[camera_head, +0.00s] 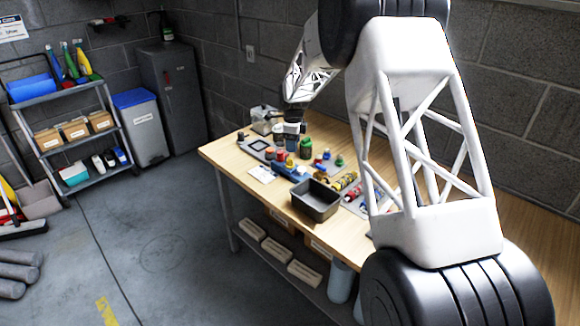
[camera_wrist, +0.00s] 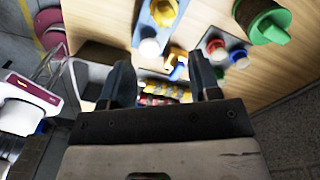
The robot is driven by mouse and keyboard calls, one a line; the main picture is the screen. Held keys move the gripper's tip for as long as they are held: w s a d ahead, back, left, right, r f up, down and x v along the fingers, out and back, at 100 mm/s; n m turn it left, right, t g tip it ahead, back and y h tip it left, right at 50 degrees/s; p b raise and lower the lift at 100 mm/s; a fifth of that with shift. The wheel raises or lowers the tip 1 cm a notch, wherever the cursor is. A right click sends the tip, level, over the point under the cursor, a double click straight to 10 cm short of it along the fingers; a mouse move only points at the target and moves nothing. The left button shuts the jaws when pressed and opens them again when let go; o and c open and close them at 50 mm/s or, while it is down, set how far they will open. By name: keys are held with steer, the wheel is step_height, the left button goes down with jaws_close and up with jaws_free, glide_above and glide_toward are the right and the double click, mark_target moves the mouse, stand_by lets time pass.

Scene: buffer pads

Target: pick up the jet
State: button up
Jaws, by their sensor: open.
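I cannot pick out a jet with certainty in either view. A small blue, white and yellow piece (camera_wrist: 178,68) shows between my fingers in the wrist view, too small and blurred to name. My gripper (camera_wrist: 163,78) is open, with its two dark fingers apart and nothing between them. In the head view my gripper (camera_head: 293,126) hangs over the far left part of the workbench, above the small items there. Its fingertips are hard to make out.
The wooden workbench (camera_head: 226,160) carries a dark open bin (camera_head: 316,200), a green-topped container (camera_head: 306,147) and several small coloured parts. A green lidded pot (camera_wrist: 262,22) stands at the upper right of the wrist view. Bare wood shows beside the parts.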

mark_target(291, 159)
steer(key=shift+w+a+f, duration=0.25)
steer(key=shift+w+f, duration=0.2)
steer(key=shift+f, duration=0.05)
steer(key=shift+f, duration=1.3)
steer(key=shift+f, duration=2.6)
jaws_close()
